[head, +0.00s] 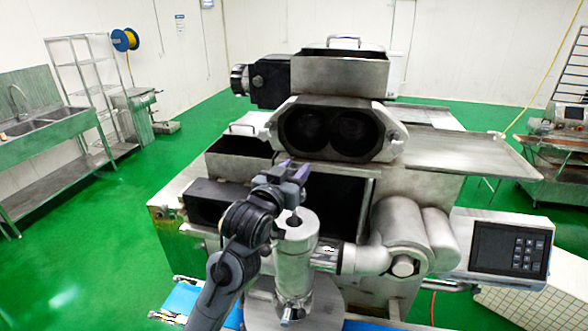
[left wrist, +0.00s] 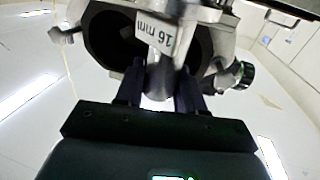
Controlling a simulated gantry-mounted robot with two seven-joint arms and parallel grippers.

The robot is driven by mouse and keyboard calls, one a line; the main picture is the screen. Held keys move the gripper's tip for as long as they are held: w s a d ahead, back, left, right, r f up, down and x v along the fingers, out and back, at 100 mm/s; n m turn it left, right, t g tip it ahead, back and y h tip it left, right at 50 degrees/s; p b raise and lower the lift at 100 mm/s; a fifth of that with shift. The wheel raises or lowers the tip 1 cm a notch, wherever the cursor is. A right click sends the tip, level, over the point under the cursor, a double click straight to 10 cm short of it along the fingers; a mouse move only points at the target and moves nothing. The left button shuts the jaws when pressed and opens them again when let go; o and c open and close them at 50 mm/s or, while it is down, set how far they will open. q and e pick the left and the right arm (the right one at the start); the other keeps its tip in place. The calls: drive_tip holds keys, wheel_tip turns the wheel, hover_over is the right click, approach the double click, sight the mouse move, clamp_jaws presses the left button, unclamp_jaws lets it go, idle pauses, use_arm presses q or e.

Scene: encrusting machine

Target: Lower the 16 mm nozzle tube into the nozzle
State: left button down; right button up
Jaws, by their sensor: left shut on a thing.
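My left gripper (head: 290,174) is above the nozzle (head: 296,262), a grey upright cylinder at the front of the machine. In the left wrist view the gripper (left wrist: 160,88) is shut on a grey metal tube with a white "16 mm" label (left wrist: 154,38), the 16 mm nozzle tube. In the head view the gripper hides most of the tube. My right gripper is not in view.
The machine's double-bore housing (head: 338,131) and hopper (head: 342,75) stand behind the nozzle. A horizontal pipe (head: 345,258) joins the nozzle on its right. A control panel (head: 510,250) is at the right. A sink table (head: 45,130) stands far left.

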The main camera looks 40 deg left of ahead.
use_arm(q)
drive_tip(key=shift+f+b, duration=1.8)
drive_tip(key=shift+f, duration=1.95)
drive_tip(key=shift+c, duration=2)
unclamp_jaws()
drive_tip(key=shift+s, duration=0.15)
drive_tip(key=shift+v, duration=1.25)
drive_tip(key=shift+p+v, duration=0.55)
drive_tip(key=shift+v, duration=1.85)
